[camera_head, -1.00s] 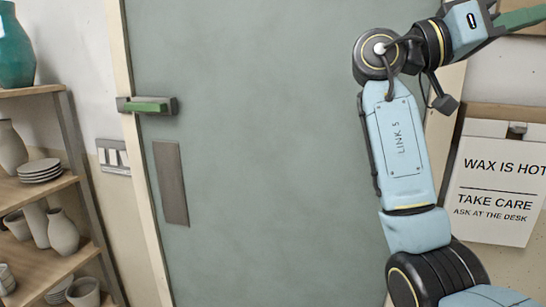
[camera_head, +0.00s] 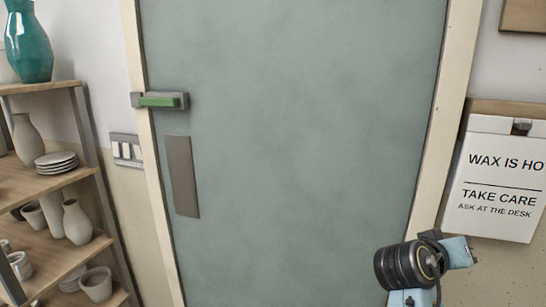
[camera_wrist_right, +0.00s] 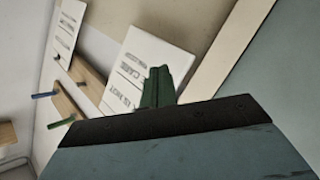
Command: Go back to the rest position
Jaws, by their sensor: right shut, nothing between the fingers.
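Part of my right arm (camera_head: 420,268) shows at the lower right of the head view, in front of the door's lower right side. Its gripper is out of that view. In the right wrist view the green fingers of my right gripper (camera_wrist_right: 158,86) are together, with nothing held between them. In that picture they overlap the edge of a white sign. My left gripper is in neither view.
A grey-green door (camera_head: 300,130) with a green handle (camera_head: 160,101) fills the middle. Shelves (camera_head: 65,258) with pots, plates and a teal vase (camera_head: 28,42) stand at left. A warning sign (camera_head: 497,180) hangs at right. Light switches (camera_head: 127,151) are beside the door.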

